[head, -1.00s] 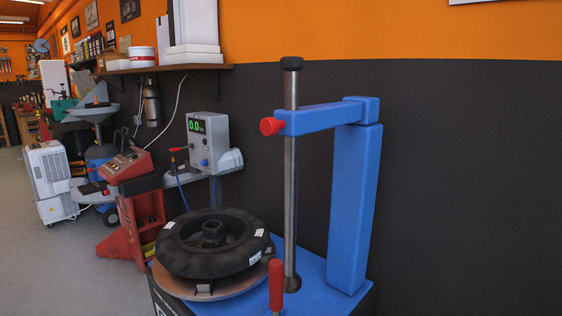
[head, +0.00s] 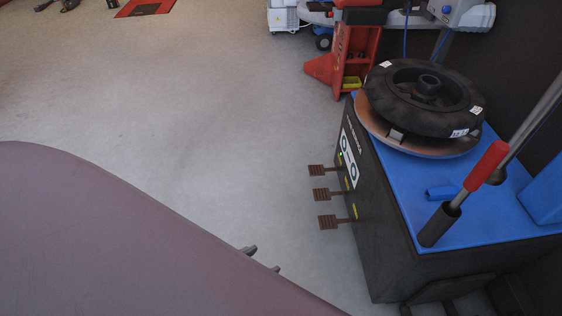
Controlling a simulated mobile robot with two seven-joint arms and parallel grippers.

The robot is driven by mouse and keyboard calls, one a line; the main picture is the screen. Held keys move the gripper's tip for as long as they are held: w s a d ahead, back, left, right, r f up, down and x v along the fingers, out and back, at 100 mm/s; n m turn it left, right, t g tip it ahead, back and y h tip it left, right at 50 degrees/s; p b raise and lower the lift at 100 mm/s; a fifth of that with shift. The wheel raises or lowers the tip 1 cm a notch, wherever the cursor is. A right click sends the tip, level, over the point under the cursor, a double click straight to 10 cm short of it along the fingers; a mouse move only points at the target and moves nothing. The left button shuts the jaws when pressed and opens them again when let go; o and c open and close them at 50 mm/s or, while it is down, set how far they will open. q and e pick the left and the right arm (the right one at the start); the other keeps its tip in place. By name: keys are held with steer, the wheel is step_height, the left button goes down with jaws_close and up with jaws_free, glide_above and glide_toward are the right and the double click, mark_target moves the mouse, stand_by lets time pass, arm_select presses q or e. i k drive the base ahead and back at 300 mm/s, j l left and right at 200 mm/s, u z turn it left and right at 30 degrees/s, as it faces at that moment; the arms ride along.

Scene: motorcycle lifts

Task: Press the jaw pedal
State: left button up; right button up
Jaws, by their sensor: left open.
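Three brown ribbed pedals stick out to the left from the lower side of the tyre changer's dark cabinet (head: 385,225). They are the far pedal (head: 317,171), the middle pedal (head: 321,195) and the near pedal (head: 328,222). I cannot tell which is the jaw pedal. My left gripper (head: 263,260) is open; only its two small dark fingertips show past the edge of my mauve arm. In the picture they are left of and below the near pedal, apart from it. The rest of this gripper is hidden. My right gripper is not in view.
A black tyre (head: 400,99) lies on the turntable above the cabinet's blue top (head: 400,190). A red-handled lever (head: 487,168) stands in a dark holder there. A red machine (head: 358,45) stands behind. The grey floor left of the pedals is clear.

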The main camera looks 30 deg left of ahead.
mark_target(317, 170)
steer(key=u, duration=0.65)
steer(key=i+j+z, duration=0.15)
steer(key=z, duration=1.05)
steer(key=i+j+z, duration=0.1)
steer(key=j+z, duration=0.2)
steer(key=i+j+z, duration=0.1)
steer(key=j+z, duration=0.55)
steer(key=j, duration=0.5)
steer(key=j+z, duration=0.15)
steer(key=j, duration=2)
